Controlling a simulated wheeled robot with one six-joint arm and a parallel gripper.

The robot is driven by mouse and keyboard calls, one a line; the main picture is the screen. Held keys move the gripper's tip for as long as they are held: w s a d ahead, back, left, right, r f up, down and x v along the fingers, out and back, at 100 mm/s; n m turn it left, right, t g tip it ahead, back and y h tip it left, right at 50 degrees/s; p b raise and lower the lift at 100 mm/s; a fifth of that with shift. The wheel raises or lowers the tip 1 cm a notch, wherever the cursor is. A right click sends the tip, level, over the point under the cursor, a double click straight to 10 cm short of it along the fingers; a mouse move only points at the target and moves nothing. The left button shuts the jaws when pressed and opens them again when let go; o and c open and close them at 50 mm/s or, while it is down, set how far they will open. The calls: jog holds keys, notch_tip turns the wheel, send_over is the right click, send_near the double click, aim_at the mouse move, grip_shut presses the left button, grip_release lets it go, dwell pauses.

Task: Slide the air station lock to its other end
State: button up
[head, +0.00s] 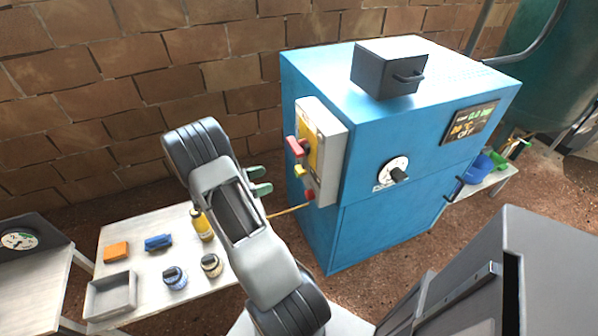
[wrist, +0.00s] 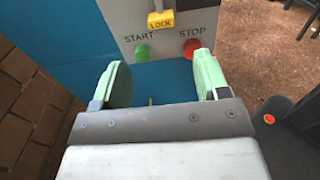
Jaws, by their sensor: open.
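The air station (head: 400,150) is a blue cabinet with a grey control panel (head: 331,150) on its left side. The yellow lock (head: 300,170) sits on that panel, between a red handle above and a red button below. In the wrist view the lock (wrist: 161,20), marked LOCK, is at the top edge, above the green START button (wrist: 142,52) and the red STOP button (wrist: 191,48). Which end of its travel it is at, I cannot tell. My gripper (head: 262,180) is open and empty, left of the panel and apart from the lock; its green fingers (wrist: 163,80) also show in the wrist view.
The red handle (head: 296,146) is close above the lock. A white table (head: 150,275) at left holds a yellow bottle (head: 202,225), two small jars, a tray and small blocks. A dark box (head: 390,68) stands on the cabinet. A brick wall (head: 130,60) is behind.

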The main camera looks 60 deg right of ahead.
aim_at(299, 169)
jog(key=x, duration=1.2)
jog(key=shift+s+d, duration=0.2)
jog(key=shift+s, duration=0.05)
jog(key=shift+c, duration=0.5)
grip_shut()
notch_tip(299, 169, up, 3)
jog(key=shift+p, duration=1.15)
jog(key=shift+f, duration=0.1)
